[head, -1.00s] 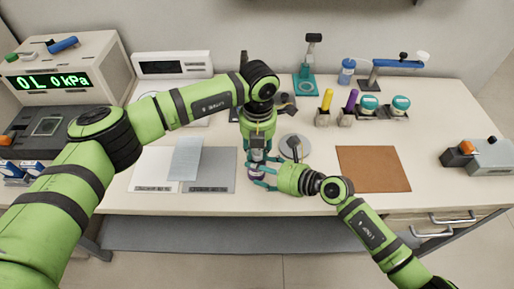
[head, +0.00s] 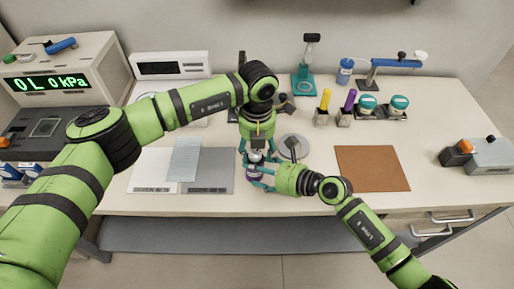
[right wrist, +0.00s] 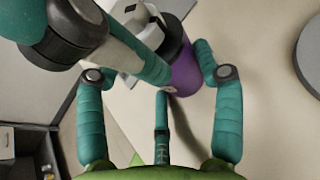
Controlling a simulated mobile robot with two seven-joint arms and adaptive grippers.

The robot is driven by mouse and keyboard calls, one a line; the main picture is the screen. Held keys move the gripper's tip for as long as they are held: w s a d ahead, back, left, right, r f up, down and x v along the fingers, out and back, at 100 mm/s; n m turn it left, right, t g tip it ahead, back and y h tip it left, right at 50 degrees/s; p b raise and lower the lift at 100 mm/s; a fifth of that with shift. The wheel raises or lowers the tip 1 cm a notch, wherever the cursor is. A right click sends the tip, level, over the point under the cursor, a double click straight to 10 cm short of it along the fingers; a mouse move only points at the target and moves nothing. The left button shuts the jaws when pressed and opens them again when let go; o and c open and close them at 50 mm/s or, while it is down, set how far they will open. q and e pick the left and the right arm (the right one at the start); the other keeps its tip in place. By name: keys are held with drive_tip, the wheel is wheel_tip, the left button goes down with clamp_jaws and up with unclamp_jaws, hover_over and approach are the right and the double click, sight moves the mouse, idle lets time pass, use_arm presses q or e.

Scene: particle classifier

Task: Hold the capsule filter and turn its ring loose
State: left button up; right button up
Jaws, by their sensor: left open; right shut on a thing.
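The capsule filter (right wrist: 186,68) stands upright near the bench's front edge, with a purple body and white and grey parts on top. In the head view only a small purple part (head: 254,177) shows between the grippers. My right gripper (right wrist: 165,62) is shut on the filter's body from the right. My left gripper (head: 257,158) is above the filter, open, its teal fingers spread around the top. One of its fingers crosses the upper left of the right wrist view. The ring cannot be made out clearly, and left finger contact cannot be told.
A grey plate (head: 216,181) lies left of the grippers, and a brown mat (head: 372,169) lies to the right. A round grey disc (head: 302,147) is close behind my right gripper. Bottles and stands line the back. The bench's front edge is close.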

sight(254, 152)
use_arm(q)
wheel_tip(254, 152, up, 12)
drive_tip(key=shift+s, duration=0.15)
idle(0.3)
drive_tip(key=f+m, duration=0.1)
drive_tip(key=f, duration=0.3)
drive_tip(key=f+m, duration=0.2)
drive_tip(key=f, duration=0.2)
drive_tip(key=f+m, duration=0.1)
drive_tip(key=f, duration=0.3)
drive_tip(key=shift+a+m, duration=0.25)
drive_tip(key=shift+m, duration=0.05)
drive_tip(key=shift+s, duration=0.1)
clamp_jaws()
